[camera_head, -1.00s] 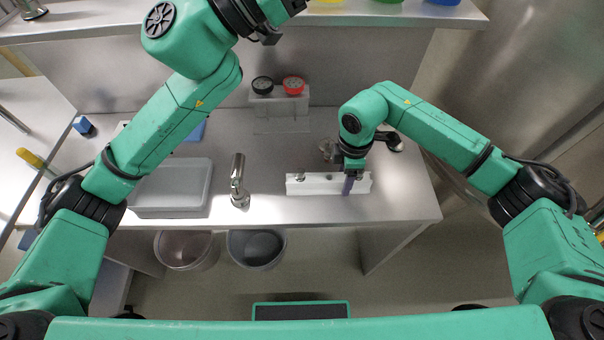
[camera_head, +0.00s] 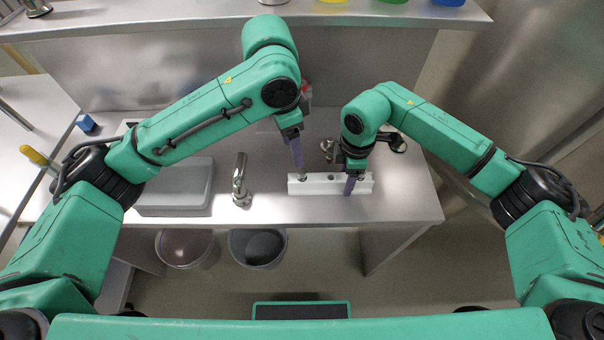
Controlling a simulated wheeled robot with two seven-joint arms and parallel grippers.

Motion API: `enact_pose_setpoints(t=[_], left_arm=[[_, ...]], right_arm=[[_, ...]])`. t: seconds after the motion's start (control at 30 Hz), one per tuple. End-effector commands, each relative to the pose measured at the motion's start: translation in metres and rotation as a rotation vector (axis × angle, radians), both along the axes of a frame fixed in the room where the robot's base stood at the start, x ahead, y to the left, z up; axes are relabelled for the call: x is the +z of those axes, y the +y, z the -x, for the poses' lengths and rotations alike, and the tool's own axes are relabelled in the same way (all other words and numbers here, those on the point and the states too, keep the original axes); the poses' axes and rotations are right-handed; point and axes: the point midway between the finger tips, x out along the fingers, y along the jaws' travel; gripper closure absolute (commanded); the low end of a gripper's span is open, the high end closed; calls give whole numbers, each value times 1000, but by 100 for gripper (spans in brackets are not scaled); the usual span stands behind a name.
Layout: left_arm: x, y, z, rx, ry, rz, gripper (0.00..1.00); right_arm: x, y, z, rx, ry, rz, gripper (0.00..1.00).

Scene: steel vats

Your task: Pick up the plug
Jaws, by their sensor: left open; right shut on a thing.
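A long white block (camera_head: 325,187) lies on the steel bench near its front edge. A small metal piece (camera_head: 303,178), which may be the plug, stands at the block's left end. My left gripper (camera_head: 299,166) is open and empty, with its purple fingers just above and behind that piece. My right gripper (camera_head: 349,187) is shut on the right part of the white block, with a purple finger in front of its front face. The other finger is hidden. Another small metal part shows beside my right gripper.
A metal tap (camera_head: 240,180) and a grey lidded tub (camera_head: 176,187) stand to the left. A clear box behind is mostly hidden by my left arm. Dark round metal items (camera_head: 395,142) lie behind my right gripper. Two bins (camera_head: 258,248) stand below the bench.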

Motion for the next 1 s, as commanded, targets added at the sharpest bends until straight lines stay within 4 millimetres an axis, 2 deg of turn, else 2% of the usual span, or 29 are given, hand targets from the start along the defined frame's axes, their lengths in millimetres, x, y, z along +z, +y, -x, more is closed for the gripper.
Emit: enact_pose_setpoints(t=[0.1,0.27,0.43,0.53,0.7,0.73,0.8,0.9,1.0], left_arm=[[-26,-3,-1,4,1,-1,36],[-46,-8,-1,4,0,2,36],[-78,-17,0,6,-1,2,36],[-87,-18,-1,5,-4,3,36],[-88,-19,-1,5,-4,4,36],[-88,-19,-1,5,-4,4,40],[-88,-19,-1,5,-4,4,67],[-88,-19,-1,5,-4,4,100],[-87,-19,-1,5,-4,5,100]], right_arm=[[1,0,0,0,-1,-1,100],[1,0,0,0,-1,-1,100],[1,0,0,0,-1,-1,100],[1,0,0,0,-1,-1,100],[1,0,0,0,-1,-1,100],[1,0,0,0,-1,-1,100],[1,0,0,0,-1,-1,100],[1,0,0,0,-1,-1,100],[1,0,0,0,-1,-1,100]])
